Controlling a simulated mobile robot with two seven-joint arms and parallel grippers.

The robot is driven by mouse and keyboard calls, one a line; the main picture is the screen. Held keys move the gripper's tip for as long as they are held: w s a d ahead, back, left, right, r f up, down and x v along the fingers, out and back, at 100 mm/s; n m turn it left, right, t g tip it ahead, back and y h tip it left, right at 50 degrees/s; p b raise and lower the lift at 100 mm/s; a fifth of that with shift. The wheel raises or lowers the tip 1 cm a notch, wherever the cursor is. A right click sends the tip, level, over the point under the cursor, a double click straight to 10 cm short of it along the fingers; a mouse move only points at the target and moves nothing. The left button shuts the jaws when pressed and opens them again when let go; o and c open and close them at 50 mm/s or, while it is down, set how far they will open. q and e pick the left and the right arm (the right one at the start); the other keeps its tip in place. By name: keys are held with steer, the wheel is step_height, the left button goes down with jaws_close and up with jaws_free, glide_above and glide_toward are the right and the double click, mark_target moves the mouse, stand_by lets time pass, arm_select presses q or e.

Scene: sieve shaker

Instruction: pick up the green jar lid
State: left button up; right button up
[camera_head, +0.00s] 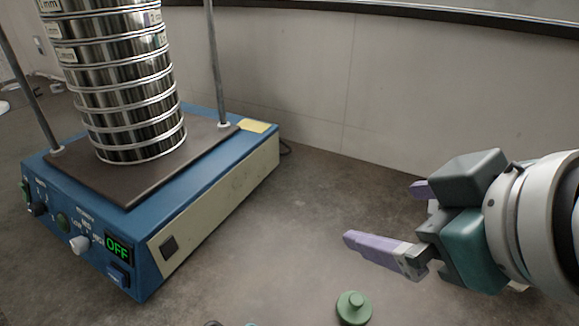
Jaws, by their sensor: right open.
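The green jar lid (354,307) lies on the grey worktop near the bottom edge of the head view, with its round knob facing up. My right gripper (384,214) comes in from the right and is open, with its purple fingers apart and pointing left. It is above and to the right of the lid in the picture, apart from it, with nothing between the fingers. The far finger is partly hidden behind the gripper body. My left gripper is not in the head view.
A blue sieve shaker (205,237) with a tall stack of metal sieves (128,95) and two upright rods stands at the left; its display reads OFF. A pale wall (330,85) runs behind. The worktop between shaker and lid is clear. Small objects at the bottom edge are cut off.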

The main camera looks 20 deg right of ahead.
steer(key=w+a+r+n+t+y+b, duration=0.2)
steer(key=w+a+r+n+t+b, duration=0.1)
steer(key=w+r+t, duration=0.3)
steer(key=w+a+r+n+t+y+b, duration=0.2)
steer(key=w+a+r+n+t+b, duration=0.15)
steer(key=r, duration=0.35)
steer(key=s+a+r+n+g+y+b, duration=0.2)
steer(key=s+a+n+g+y, duration=0.15)
steer(key=a+n+y, duration=0.45)
steer(key=s+a+r+n+g+y+b, duration=0.1)
steer(key=s+a+n+g+y+b, duration=0.3)
steer(key=n+y, duration=0.75)
steer(key=n+g+h+b, duration=1)
steer(key=n+h, duration=0.3)
steer(key=h, duration=0.9)
glide_above(357, 299)
steer(key=f, duration=3.3)
steer(key=shift+s+f, duration=0.3)
steer(key=shift+s, duration=0.05)
steer(key=f, duration=0.6)
steer(key=shift+w+f+b, duration=0.15)
steer(key=shift+w+b, duration=0.2)
steer(key=c, duration=1.3)
